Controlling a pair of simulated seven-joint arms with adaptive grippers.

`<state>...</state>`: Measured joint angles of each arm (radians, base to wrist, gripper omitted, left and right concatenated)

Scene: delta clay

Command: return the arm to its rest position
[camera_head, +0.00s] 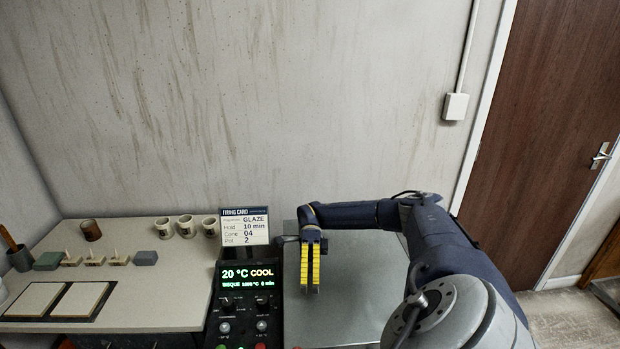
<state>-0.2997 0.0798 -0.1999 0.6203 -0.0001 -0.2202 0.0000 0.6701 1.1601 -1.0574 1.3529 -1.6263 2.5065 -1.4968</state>
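My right arm comes in from the lower right and bends over the grey metal top (350,322). My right gripper (310,288) has yellow fingers that point down over the left part of this top, just right of the kiln control panel (246,302). The fingers appear close together, seen nearly edge-on, and I see nothing held between them. Whether they are open or shut is unclear, and so is their height above the metal. My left gripper and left arm are not in view.
A firing card (245,226) stands behind the panel. On the left bench (160,290) are several cups (187,226), small blocks (145,258), a tool pot (20,258) and two pale tiles (33,299). A wall (280,100) closes the back; a brown door (545,130) is at right.

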